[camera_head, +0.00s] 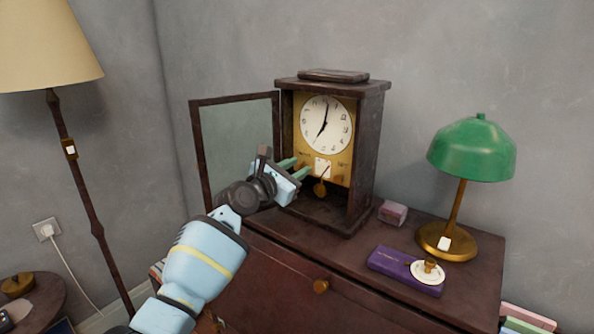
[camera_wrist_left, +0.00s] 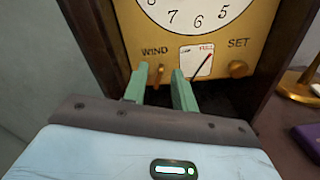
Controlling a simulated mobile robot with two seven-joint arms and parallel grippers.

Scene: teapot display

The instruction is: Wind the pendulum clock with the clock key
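The pendulum clock (camera_head: 367,150) stands on the dresser with its glass door (camera_head: 236,140) swung open to the left. Its white dial (camera_head: 327,124) shows above a brass panel. In the left wrist view, a small upright brass piece (camera_wrist_left: 160,73) sits below the word WIND; I cannot tell if it is the clock key. A brass SET knob (camera_wrist_left: 238,69) is to the right. My left gripper (camera_head: 296,166) is at the open clock front. Its green fingertips (camera_wrist_left: 157,82) are apart, below and around the brass piece, with no visible grip. My right gripper is not in view.
A green lamp (camera_head: 472,150) stands right of the clock on the dresser (camera_head: 385,290). A purple box (camera_head: 405,272) with a white disc and brass piece (camera_head: 430,264) on it lies in front. A small pink box (camera_head: 392,213) is near the clock. A floor lamp (camera_head: 75,165) stands left.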

